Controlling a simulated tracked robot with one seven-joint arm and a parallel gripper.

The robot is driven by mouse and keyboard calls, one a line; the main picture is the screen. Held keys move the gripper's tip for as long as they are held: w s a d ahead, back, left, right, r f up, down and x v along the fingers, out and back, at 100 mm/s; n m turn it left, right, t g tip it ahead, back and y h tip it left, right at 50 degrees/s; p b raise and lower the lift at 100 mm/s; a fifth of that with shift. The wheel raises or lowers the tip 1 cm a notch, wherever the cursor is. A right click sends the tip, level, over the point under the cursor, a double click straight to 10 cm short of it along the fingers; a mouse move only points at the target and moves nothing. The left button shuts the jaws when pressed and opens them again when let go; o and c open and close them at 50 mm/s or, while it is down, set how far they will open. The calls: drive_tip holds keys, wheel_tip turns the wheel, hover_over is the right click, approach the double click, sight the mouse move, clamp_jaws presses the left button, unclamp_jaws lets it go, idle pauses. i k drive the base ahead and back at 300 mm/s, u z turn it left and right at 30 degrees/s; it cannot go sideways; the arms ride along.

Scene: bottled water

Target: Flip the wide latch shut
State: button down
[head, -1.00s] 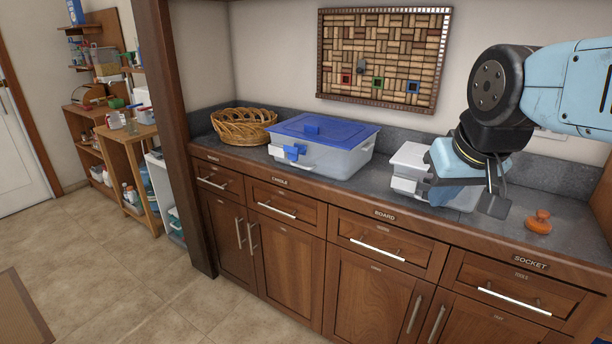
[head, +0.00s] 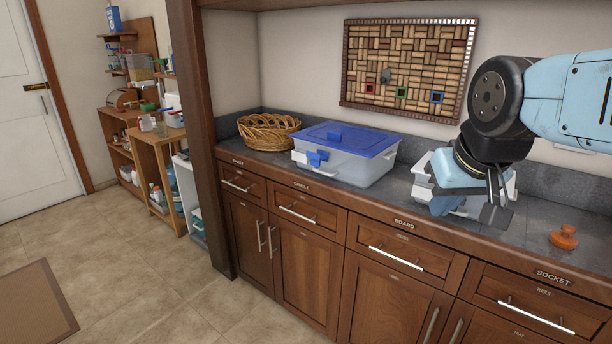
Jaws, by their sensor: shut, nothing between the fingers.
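A clear box with a blue lid (head: 350,139) stands on the counter left of my gripper. Its front left shows a blue latch (head: 317,158) and a white piece (head: 299,158), both sticking out from the wall. I cannot tell which of these is the wide latch. A second, white-lidded box (head: 421,172) stands to the right, mostly hidden behind my gripper. Its latches cannot be made out. My gripper (head: 441,206) is shut and empty, in front of this second box. I cannot tell whether it touches it.
A wicker basket (head: 268,131) stands left of the blue-lidded box. An orange knobbed object (head: 563,237) lies on the right of the counter (head: 527,224). Drawer handles (head: 396,257) stick out along the cabinet front. A wooden post (head: 197,140) stands at left. The floor is open there.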

sight(316, 159)
drive_tip(key=i, duration=0.85)
drive_tip(key=z, duration=0.05)
